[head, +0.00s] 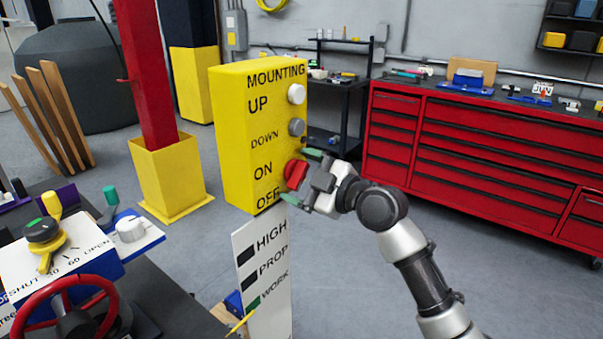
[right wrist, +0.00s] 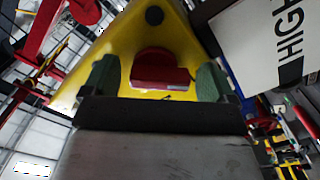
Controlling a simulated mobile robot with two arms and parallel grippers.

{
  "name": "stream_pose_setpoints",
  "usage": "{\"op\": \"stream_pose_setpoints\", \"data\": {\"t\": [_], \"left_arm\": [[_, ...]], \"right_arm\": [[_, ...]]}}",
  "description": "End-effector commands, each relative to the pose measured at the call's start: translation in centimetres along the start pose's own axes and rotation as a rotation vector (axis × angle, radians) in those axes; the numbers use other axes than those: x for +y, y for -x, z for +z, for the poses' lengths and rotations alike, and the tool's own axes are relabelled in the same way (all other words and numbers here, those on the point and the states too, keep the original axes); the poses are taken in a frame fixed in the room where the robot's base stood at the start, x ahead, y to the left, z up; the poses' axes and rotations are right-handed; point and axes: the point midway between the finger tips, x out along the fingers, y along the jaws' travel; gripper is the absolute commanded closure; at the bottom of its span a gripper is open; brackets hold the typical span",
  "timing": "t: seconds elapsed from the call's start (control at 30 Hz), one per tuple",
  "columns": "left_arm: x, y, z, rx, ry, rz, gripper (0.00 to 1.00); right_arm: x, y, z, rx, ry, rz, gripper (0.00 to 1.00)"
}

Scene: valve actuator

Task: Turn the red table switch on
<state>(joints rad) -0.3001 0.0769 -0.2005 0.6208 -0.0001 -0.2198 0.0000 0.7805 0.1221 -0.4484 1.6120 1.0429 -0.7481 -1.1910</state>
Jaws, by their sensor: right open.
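The red switch (head: 295,173) sits on the side face of the yellow box (head: 232,130), beside the ON and OFF labels, below a white knob and a grey knob. Its exact setting is hard to read. My right gripper (head: 302,176) is at the switch, open, with green fingertips on either side of it. In the right wrist view, the red switch (right wrist: 162,70) lies between the two spread fingers of the gripper (right wrist: 157,80). I cannot tell whether the fingers touch it. My left gripper is not in view.
A white panel (head: 264,260) marked HIGH, PROP and WORK stands below the box. A bench with a red handwheel (head: 68,310) and a yellow valve lever (head: 46,245) is at the left. A red tool cabinet (head: 480,150) is behind at right. The floor between is clear.

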Motion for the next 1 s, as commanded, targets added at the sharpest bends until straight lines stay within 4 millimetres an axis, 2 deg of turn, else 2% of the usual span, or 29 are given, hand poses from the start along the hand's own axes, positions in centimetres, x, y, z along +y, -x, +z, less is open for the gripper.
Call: {"op": "stream_pose_setpoints", "data": {"t": [0.23, 0.57, 0.83, 1.0], "left_arm": [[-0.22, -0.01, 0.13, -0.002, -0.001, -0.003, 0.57], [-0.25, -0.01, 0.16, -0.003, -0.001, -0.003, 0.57], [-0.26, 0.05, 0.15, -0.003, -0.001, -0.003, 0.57], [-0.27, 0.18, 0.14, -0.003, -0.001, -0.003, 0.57]], "right_arm": [[-0.03, -0.08, 0.01, 0.0, 0.0, 0.0, 0.13], [-0.03, -0.06, 0.02, 0.0, 0.0, 0.0, 0.62], [-0.04, -0.05, 0.0, 0.0, -0.029, -0.001, 0.62], [-0.05, -0.06, -0.06, 0.0, -0.106, -0.001, 0.62]]}}
